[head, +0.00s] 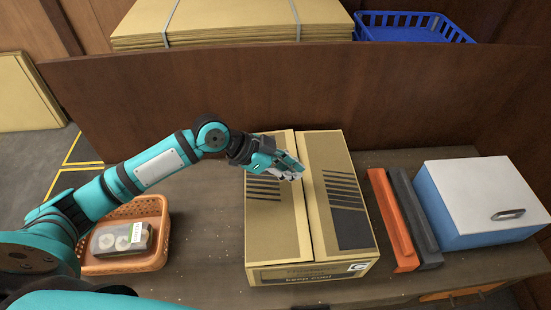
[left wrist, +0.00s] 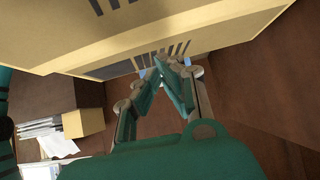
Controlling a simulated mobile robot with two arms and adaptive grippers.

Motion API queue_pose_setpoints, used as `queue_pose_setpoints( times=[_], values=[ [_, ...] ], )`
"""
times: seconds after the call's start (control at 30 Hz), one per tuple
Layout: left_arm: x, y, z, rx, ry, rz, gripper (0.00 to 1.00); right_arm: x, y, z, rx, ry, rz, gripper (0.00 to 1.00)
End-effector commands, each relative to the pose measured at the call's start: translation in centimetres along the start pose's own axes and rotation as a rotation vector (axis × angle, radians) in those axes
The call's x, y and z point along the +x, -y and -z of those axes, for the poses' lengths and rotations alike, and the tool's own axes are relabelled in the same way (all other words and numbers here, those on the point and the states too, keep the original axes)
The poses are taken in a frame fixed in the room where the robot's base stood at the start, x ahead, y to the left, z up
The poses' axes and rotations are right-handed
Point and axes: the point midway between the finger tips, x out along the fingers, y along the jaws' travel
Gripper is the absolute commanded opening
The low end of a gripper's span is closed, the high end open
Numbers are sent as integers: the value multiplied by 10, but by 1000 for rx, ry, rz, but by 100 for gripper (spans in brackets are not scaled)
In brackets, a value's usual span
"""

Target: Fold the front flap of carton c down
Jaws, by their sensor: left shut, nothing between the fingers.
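Carton c (head: 282,229) is a tan cardboard box on the table, with dark stripes on top and a white letter label on its front right corner. Its two long top flaps lie flat, with a narrow gap between them. No front flap stands up in the head view. My left gripper (head: 293,170) is shut and empty over the far half of the top, near the gap. In the left wrist view its fingertips (left wrist: 167,66) come together close to the striped cardboard (left wrist: 190,22); I cannot tell if they touch. My right gripper is not in view.
An orange basket (head: 157,208) holding a mushroom pack (head: 122,238) stands left. Orange (head: 393,220) and dark grey (head: 415,215) bars and a blue box with a white lid (head: 484,195) stand right. A brown panel (head: 300,95) rises behind, with flat cardboard and a blue crate (head: 415,30) beyond.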

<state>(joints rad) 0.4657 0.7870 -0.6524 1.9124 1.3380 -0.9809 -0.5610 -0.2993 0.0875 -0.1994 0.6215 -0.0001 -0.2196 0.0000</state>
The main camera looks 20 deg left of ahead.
Motion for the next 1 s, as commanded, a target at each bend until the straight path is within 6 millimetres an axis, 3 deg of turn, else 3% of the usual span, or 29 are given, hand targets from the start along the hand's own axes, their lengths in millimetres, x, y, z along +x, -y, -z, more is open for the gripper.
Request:
queue_pose_setpoints(
  times=[0.2,0.67,0.87,1.0],
  values=[
    [18,0,-22,-5,5,1,0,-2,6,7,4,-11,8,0],
    [23,0,-27,-2,4,1,0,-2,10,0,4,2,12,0],
    [41,0,-42,-4,5,0,0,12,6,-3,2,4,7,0],
    [41,-1,-42,-5,9,-3,0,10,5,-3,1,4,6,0]
  ],
)
